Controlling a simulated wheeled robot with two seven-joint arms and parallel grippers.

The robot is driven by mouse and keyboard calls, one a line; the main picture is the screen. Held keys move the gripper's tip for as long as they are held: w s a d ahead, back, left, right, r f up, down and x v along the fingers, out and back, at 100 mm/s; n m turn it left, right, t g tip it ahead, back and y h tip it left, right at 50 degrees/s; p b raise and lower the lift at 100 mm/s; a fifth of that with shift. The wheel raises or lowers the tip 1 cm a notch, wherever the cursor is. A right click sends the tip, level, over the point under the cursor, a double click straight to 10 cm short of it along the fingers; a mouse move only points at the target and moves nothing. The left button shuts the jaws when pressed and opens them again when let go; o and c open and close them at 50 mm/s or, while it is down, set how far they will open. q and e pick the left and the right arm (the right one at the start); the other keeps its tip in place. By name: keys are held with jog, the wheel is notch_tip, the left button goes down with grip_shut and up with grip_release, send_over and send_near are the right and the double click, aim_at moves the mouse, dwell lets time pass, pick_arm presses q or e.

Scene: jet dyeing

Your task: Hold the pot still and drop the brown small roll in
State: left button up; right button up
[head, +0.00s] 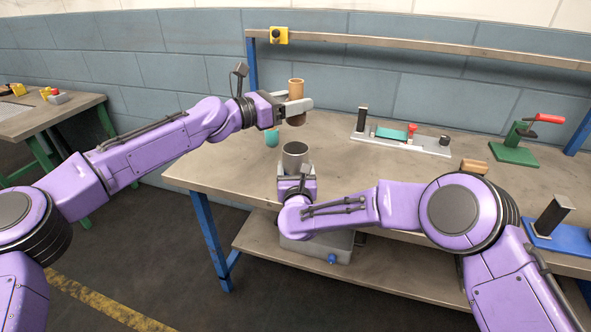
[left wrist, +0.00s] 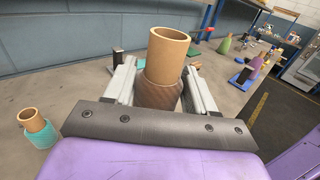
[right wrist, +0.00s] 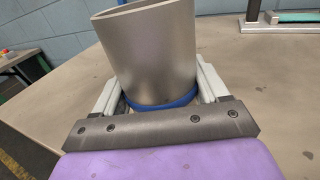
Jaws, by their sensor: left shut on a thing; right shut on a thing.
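The brown small roll (head: 297,119) has a tan core tube standing out of its top. My left gripper (head: 297,105) is shut on it and holds it upright above the table, over and slightly behind the pot. It also shows between the fingers in the left wrist view (left wrist: 158,95). The pot (head: 295,156) is a grey metal cylinder with an open top, standing at the table's front edge. In the right wrist view the pot (right wrist: 150,50) shows a blue band low down. My right gripper (right wrist: 160,100) is shut on it near that band. The pot's inside bottom is hidden.
A teal roll (head: 272,138) stands on the table (head: 235,165) left of the pot. A fixture with a red knob (head: 412,128), a green clamp (head: 515,148) and a tan piece (head: 474,166) lie to the right. A shelf rail (head: 400,45) runs behind.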

pick_arm(q)
notch_tip(320, 180, down, 8)
jog(key=shift+f, duration=0.2)
dwell(0.8)
jog(key=o, duration=1.1)
jog(key=shift+o, duration=0.2)
jog(key=v, duration=1.2)
pick_arm(e)
jog(key=o, duration=1.2)
